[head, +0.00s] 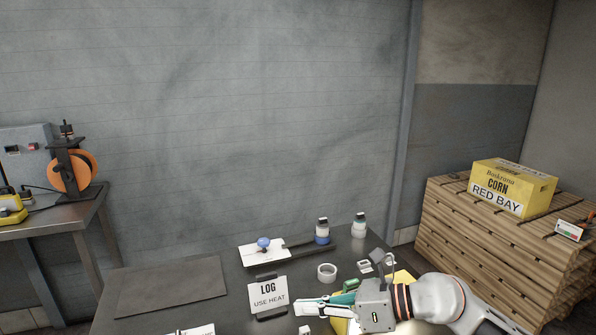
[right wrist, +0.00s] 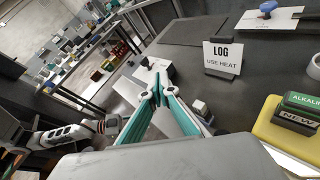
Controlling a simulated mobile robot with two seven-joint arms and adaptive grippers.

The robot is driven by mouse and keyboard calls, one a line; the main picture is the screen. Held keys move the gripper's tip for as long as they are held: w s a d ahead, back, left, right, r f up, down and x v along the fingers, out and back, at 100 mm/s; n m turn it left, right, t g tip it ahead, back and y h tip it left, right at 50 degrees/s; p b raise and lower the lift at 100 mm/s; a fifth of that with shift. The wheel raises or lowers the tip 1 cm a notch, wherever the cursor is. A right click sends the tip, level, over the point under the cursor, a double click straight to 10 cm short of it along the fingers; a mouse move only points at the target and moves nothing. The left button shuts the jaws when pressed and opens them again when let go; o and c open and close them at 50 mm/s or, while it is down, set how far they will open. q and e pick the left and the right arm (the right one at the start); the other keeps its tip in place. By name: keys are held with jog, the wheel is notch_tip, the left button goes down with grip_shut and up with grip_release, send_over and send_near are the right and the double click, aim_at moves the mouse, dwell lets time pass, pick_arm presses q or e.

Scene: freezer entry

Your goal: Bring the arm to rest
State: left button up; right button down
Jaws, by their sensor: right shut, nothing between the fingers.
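My right gripper (head: 303,304) reaches in from the lower right of the head view, low over the dark table. Its fingers point left and are shut with nothing between them. In the right wrist view the fingertips (right wrist: 158,72) meet over the table, apart from the LOG sign. My right arm (head: 440,298) runs from the gripper to the lower right corner. A pale arm link of mine (right wrist: 65,134) shows at the lower left of the right wrist view; my left gripper cannot be made out in either view.
The dark table (head: 240,290) holds a LOG sign (head: 268,292), a clipboard (head: 262,252), two bottles (head: 322,232) and a tape roll (head: 326,272). A dark mat (head: 172,287) at left is bare.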

jog(key=s+d+f+m+t+h, duration=0.1)
jog(key=d+f+m+t, duration=0.2)
jog(key=m, duration=0.7)
jog(key=s+d+f+m+t+h, duration=0.1)
jog(key=d+f+m+t+h, duration=0.1)
jog(key=m, duration=0.8)
jog(key=s+d+f+m+t+h, duration=0.1)
jog(key=d+f+m+t, duration=0.3)
jog(key=m, duration=0.7)
notch_tip(320, 180, down, 2)
jog(key=shift+s+d+f+t+h, duration=0.1)
jog(key=shift+f+t+h, duration=0.1)
jog(key=shift+t, duration=0.65)
jog(key=shift+s+d+f+t+h, duration=0.1)
jog(key=shift+t+h, duration=0.1)
jog(key=shift+t, duration=0.65)
jog(key=s+d+f+m+g+h, duration=0.2)
jog(key=s+f+m, duration=0.4)
jog(key=f, duration=0.4)
jog(key=s+d+f+m+g+h, duration=0.3)
jog(key=s+d+f+m+h, duration=0.1)
jog(key=s+f, duration=0.5)
jog(key=shift+s+d+f+m+g, duration=0.3)
jog(key=shift+d+f+m, duration=0.6)
jog(key=shift+d, duration=0.3)
jog(key=shift+r, duration=0.1)
